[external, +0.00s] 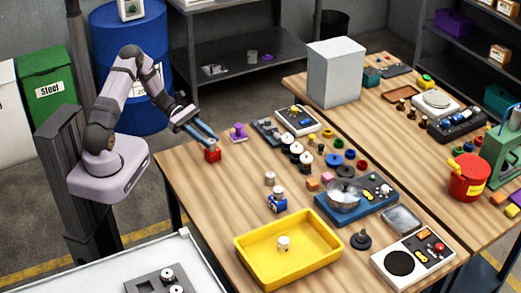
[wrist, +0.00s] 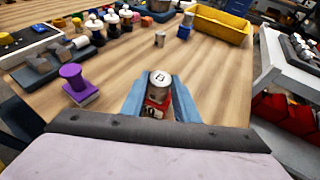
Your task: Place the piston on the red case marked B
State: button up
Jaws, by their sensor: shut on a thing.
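My gripper (external: 208,140) is at the table's left corner, its blue fingers closed around a silver piston (wrist: 160,78). The letter B shows on the round top between the fingers in the wrist view. The red case (external: 212,156) is directly below the piston at the table's left edge; it also shows between the fingers in the wrist view (wrist: 153,110). The piston looks upright and in line with the case. The fingers hide part of both, and I cannot tell whether the piston bears fully on the case.
A purple case (external: 238,132) stands to the right of my gripper. A lone silver piston (external: 270,178) and a blue case (external: 277,203) with a silver top stand nearer the yellow tray (external: 246,255). Bare wood lies between these and my gripper.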

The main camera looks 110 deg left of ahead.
jog(key=o, duration=1.1)
jog(key=shift+r, duration=0.25)
jog(key=shift+s+a, duration=0.15)
jog(key=shift+s, duration=0.2)
jog(key=b+v, duration=0.4)
jog(key=v, duration=0.7)
jog(key=shift+s, duration=0.2)
jog(key=shift+r, duration=0.1)
